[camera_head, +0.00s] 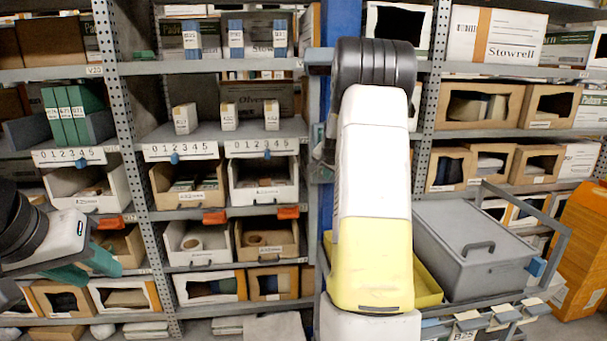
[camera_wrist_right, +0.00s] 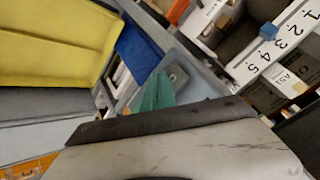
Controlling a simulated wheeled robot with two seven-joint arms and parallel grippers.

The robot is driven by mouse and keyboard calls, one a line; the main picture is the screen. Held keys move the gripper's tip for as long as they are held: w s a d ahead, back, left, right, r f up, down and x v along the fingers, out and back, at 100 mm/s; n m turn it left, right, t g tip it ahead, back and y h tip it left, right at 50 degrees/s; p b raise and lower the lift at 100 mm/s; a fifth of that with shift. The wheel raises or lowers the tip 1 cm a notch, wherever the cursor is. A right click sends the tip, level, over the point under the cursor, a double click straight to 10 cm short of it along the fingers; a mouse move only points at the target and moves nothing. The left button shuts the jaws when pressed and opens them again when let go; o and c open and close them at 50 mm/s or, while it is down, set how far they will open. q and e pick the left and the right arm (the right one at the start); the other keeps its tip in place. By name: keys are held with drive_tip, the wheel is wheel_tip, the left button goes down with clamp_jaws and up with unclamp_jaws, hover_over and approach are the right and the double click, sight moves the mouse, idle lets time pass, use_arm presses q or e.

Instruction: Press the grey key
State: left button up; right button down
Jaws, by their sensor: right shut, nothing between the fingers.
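My right gripper (camera_wrist_right: 155,92) shows in the right wrist view as green fingertips, shut and empty. In the head view my right arm hides the right gripper and most of the blue post. My left gripper (camera_head: 92,268), with teal fingers, is at the lower left in front of the shelf bins, away from the post. Its opening is unclear.
Racks with bins and cartons fill the back. Number strips (camera_head: 178,150) run along a shelf edge. A grey lidded box (camera_head: 465,240) and a yellow tray (camera_head: 427,280) stand at the right, beside an orange cabinet (camera_head: 580,255). A blue post (camera_head: 340,20) rises behind my right arm.

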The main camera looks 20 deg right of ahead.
drive_tip(key=shift+w, duration=0.2)
drive_tip(key=shift+s, duration=0.2)
drive_tip(key=shift+s+a, duration=0.2)
drive_tip(key=shift+s, duration=0.5)
drive_tip(key=shift+s+a, duration=0.2)
drive_tip(key=shift+s, duration=0.6)
drive_tip(key=shift+s+a, duration=0.15)
drive_tip(key=shift+s, duration=0.7)
drive_tip(key=shift+s+a, duration=0.2)
drive_tip(key=shift+s, duration=0.6)
drive_tip(key=shift+a+r, duration=0.1)
